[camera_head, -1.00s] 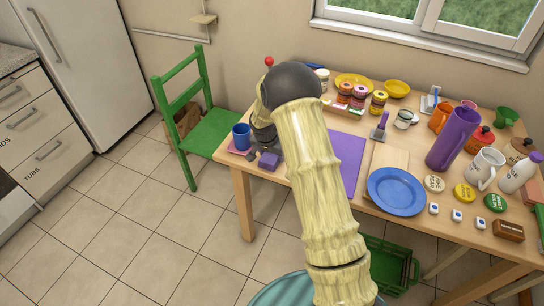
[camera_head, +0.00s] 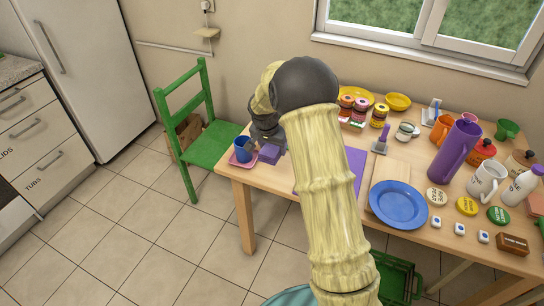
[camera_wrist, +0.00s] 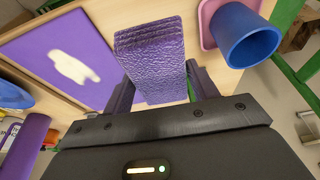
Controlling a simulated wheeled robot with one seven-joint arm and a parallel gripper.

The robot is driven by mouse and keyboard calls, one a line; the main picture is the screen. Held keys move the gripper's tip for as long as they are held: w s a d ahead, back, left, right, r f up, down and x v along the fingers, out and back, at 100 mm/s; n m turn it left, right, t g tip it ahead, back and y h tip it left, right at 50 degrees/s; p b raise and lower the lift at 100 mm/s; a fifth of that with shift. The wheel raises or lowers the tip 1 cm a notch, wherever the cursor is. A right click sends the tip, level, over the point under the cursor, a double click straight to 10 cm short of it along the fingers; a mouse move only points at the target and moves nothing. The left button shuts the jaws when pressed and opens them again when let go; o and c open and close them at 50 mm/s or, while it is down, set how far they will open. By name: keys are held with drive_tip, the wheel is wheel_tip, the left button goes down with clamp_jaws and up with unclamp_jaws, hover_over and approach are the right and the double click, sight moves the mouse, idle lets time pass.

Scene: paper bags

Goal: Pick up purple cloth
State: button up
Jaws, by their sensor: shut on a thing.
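The purple cloth (camera_wrist: 152,62) is a thick folded block with a bumpy surface. In the wrist view it sits between the two fingers of my gripper (camera_wrist: 158,92), which is shut on it. In the head view the cloth (camera_head: 269,154) shows at the left end of the table, beside the blue cup. My gripper (camera_head: 262,149) is there too, partly hidden by my arm. Whether the cloth is clear of the table top is hard to tell.
A blue cup (camera_wrist: 245,38) on a pink saucer (camera_wrist: 208,32) stands close to the cloth. A flat purple mat (camera_wrist: 70,58) lies on the table (camera_head: 232,171). A blue plate (camera_head: 397,204), jars and jugs fill the right. A green chair (camera_head: 208,145) stands left.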

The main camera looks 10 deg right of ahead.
drive_tip(key=shift+r, duration=0.3)
